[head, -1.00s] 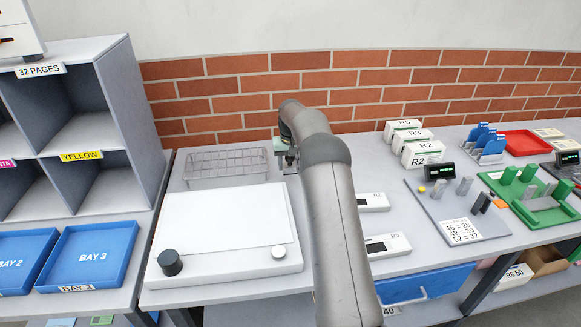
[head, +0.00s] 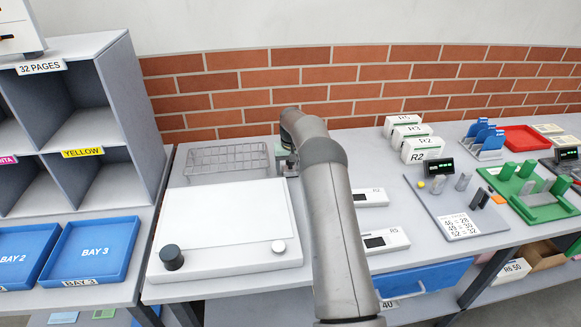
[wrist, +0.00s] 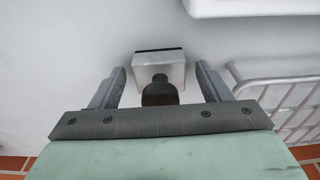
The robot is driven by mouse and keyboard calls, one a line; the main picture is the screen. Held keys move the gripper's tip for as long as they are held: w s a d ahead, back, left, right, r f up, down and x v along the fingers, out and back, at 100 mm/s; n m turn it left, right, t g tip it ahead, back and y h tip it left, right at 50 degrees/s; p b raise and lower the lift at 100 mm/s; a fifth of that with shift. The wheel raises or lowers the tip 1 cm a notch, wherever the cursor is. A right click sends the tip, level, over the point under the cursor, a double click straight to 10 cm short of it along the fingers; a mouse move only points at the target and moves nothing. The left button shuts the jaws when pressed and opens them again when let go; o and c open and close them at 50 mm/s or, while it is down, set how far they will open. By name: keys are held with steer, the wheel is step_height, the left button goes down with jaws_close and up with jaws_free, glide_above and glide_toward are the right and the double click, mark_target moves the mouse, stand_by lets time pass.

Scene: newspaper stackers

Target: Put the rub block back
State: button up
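The rub block is most likely the pale grey block with a dark rounded knob (wrist: 160,66) in the wrist view. It lies on the light grey bench, between and just beyond my fingertips. My gripper (wrist: 162,80) is open, with one finger on each side of the dark knob and a visible gap on both sides. In the head view my gripper (head: 289,166) is low over the bench, right of the wire rack and behind the white pad. My arm hides part of that spot, and the block is too small there to make out clearly.
The wire rack (head: 228,160) stands close beside my gripper. The white pad (head: 225,262) with a dark knob and a silver knob lies in front. A brick wall is behind.

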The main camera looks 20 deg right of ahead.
mark_target(291, 172)
step_height(291, 172, up, 12)
steer(key=s+b, duration=0.2)
steer(key=s+a+r+n, duration=0.1)
steer(key=s+a+r, duration=0.7)
steer(key=s+a, duration=0.15)
steer(key=s+a+n, duration=0.1)
steer(key=s+a, duration=0.4)
steer(key=s, duration=0.6)
steer(key=s+a, duration=0.4)
steer(key=s, duration=0.6)
steer(key=s+a+f, duration=0.1)
steer(key=s+f, duration=0.2)
steer(key=s, duration=0.4)
steer(key=s+a+f+n, duration=0.1)
steer(key=s+f, duration=0.1)
steer(key=s, duration=0.6)
steer(key=shift+s+a+f+g, duration=0.25)
steer(key=shift+a+f+g, duration=0.05)
steer(key=shift+a+f, duration=0.1)
